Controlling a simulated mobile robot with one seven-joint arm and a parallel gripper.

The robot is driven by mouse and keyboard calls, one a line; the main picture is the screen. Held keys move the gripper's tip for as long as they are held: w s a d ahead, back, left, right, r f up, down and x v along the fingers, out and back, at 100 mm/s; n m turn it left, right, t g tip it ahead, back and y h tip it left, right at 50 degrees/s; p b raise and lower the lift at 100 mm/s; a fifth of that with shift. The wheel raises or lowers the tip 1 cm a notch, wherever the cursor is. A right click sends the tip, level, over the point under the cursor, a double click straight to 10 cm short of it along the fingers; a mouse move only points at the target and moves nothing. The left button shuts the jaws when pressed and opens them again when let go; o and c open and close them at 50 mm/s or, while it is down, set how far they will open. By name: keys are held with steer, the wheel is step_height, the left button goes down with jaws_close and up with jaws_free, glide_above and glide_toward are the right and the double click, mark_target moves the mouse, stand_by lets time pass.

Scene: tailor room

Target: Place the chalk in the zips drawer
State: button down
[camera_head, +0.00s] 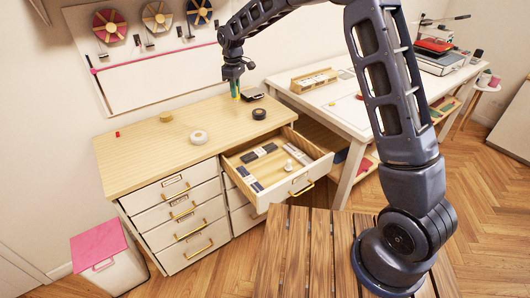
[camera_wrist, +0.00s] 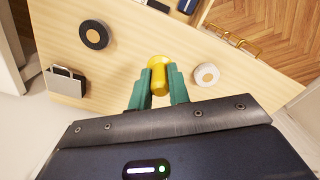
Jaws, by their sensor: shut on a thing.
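My gripper (camera_head: 236,92) hangs above the wooden counter top, behind the open drawer. In the wrist view my gripper (camera_wrist: 158,88) has its teal fingers shut on a yellow piece (camera_wrist: 159,72) with a round flange and a short stem. It is likely the chalk, though I cannot confirm this. The open drawer (camera_head: 311,182) is the top one of the right column. It holds dark and grey flat strips that look like zips (camera_head: 259,152), and a small white round thing (camera_head: 290,164). A corner of the drawer shows at the top of the wrist view.
On the counter top (camera_head: 130,165) are a white ring (camera_head: 199,137), a black disc (camera_head: 259,114), a yellow disc (camera_head: 166,117), a small red piece (camera_head: 117,134) and a dark clip-like thing (camera_head: 252,94). A white table (camera_head: 330,108) stands right. Other drawers are shut.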

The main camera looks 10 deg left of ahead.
steer(key=s+d+f+m, duration=0.1)
steer(key=s+d+f, duration=0.45)
steer(key=d, duration=0.25)
steer(key=s+d+f+m, duration=0.1)
steer(key=s+d+f, duration=0.4)
steer(key=s+d, duration=0.3)
steer(key=shift+w+d+f, duration=0.1)
steer(key=shift+d+f, duration=0.05)
steer(key=shift+f, duration=3.2)
steer(key=shift+w+d+f, duration=0.1)
steer(key=shift+d+f, duration=0.05)
steer(key=shift+f, duration=3.25)
steer(key=shift+d+f, duration=0.15)
steer(key=shift+f, duration=3.2)
steer(key=shift+f, duration=0.1)
steer(key=c, duration=1.3)
jaws_free()
step_height(320, 180, up, 12)
steer(key=shift+r, duration=0.1)
steer(key=shift+r+m, duration=0.1)
steer(key=shift+m, duration=0.2)
